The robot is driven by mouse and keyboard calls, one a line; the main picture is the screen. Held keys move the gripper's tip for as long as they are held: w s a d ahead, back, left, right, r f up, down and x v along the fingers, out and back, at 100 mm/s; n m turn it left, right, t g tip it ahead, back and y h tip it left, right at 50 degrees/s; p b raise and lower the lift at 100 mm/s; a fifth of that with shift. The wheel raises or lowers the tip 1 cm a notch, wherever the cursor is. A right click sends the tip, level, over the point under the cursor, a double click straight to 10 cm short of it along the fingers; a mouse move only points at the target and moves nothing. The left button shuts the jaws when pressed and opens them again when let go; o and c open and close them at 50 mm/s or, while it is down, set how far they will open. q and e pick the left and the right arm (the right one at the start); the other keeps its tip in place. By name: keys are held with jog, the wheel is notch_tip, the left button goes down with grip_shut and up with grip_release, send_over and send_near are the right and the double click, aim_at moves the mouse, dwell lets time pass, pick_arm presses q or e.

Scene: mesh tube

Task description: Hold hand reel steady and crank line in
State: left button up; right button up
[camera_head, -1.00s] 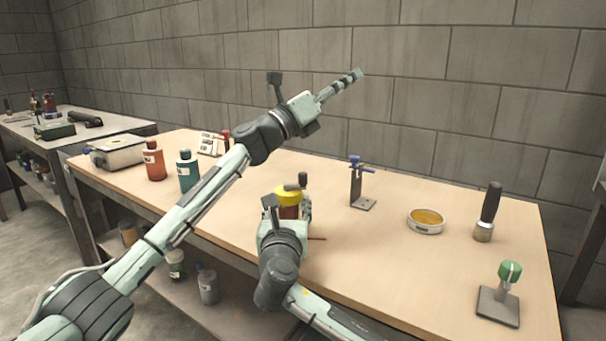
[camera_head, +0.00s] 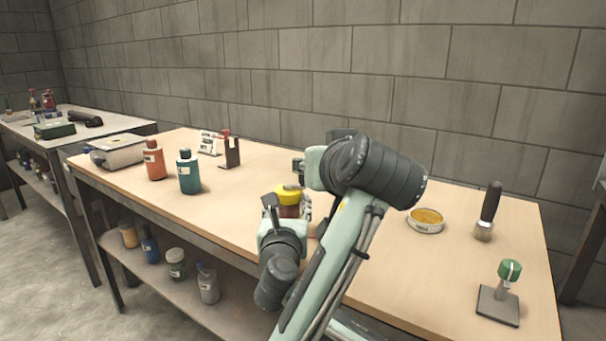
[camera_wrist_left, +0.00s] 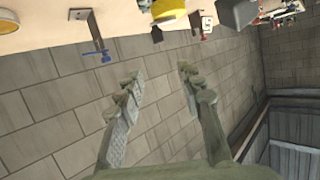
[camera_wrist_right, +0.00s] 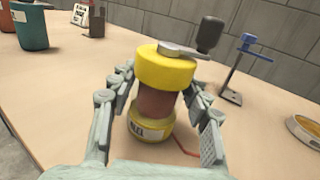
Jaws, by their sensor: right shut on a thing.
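The hand reel has a yellow top (camera_head: 289,192), a brown-red drum (camera_wrist_right: 157,105) and a yellow base; it stands upright on the bench. Its grey crank arm with a black knob (camera_wrist_right: 209,35) points right in the right wrist view. A red line (camera_wrist_right: 186,148) runs from the base. My right gripper (camera_wrist_right: 160,98) is shut around the reel's drum. My left gripper (camera_wrist_left: 160,75) is open and empty. The reel's yellow top (camera_wrist_left: 168,9) shows at the top edge of the left wrist view, beyond its fingers.
A stand with a blue clamp (camera_wrist_right: 247,42) is behind the reel. A yellow-filled dish (camera_head: 425,220), a brush (camera_head: 487,212) and a green-knobbed stand (camera_head: 499,294) are to the right. Orange (camera_head: 154,160) and teal (camera_head: 189,172) bottles stand left.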

pick_arm(q)
jog(key=shift+n+g, duration=0.3)
jog(key=shift+n, duration=0.1)
jog(key=x, duration=0.3)
jog(key=f+x, duration=0.1)
jog(key=x, duration=0.7)
jog(key=shift+s+a+f, duration=0.1)
jog(key=shift+s+f, duration=0.1)
jog(key=shift+f, duration=0.05)
jog(key=shift+c, duration=0.5)
grip_shut()
